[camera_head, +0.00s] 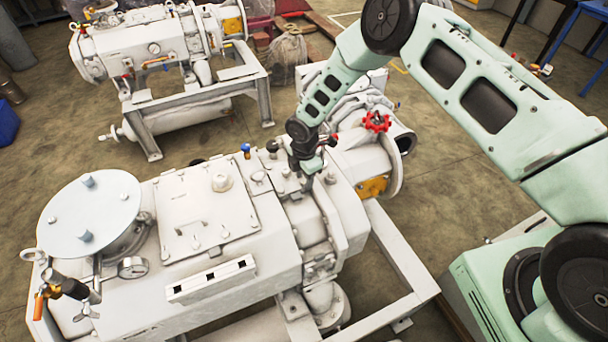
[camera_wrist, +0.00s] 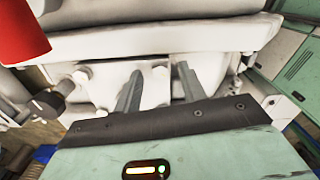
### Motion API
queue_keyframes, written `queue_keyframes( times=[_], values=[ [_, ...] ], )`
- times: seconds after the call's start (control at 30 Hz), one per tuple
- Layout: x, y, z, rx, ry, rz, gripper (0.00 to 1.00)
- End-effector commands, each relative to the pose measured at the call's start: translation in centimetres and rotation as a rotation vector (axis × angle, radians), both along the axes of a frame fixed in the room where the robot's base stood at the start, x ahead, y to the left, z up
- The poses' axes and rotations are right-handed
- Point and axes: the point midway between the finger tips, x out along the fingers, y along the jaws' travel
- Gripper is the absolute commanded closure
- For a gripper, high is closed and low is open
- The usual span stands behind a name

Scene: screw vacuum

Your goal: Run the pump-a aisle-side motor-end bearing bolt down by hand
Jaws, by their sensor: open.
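A large white vacuum pump (camera_head: 272,240) fills the near part of the head view. My gripper (camera_head: 308,184) reaches down onto its motor-end side, beside the upright flange; its tips are small and partly dark there. In the wrist view my gripper (camera_wrist: 158,80) is open, with its two grey fingers apart over white pump casting. A small white bolt-like head (camera_wrist: 160,73) shows between the fingers, without clear contact. Another white bolt head (camera_wrist: 81,76) sits to the left of them. I cannot tell for certain which one is the aisle-side bearing bolt.
A red handwheel (camera_head: 376,121) stands close to the right of my gripper. A red part (camera_wrist: 22,35) fills the upper left of the wrist view. A second white pump (camera_head: 150,50) stands on a frame at the back left. Floor (camera_head: 450,190) is open to the right.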

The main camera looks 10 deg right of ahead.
Motion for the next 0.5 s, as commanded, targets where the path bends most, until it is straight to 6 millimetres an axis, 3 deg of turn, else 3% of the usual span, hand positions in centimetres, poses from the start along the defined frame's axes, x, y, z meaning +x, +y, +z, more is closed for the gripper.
queue_keyframes(
  times=[0.17,0.3,0.33,0.5],
  values=[
    [0.00,0.01,-0.02,0.000,0.000,0.000,0.59],
    [-0.01,0.01,0.00,0.000,0.000,0.000,0.95],
    [-0.01,0.01,0.00,0.000,0.000,0.000,1.00],
    [0.00,0.01,-0.01,0.000,0.000,-0.002,1.00]
  ],
)
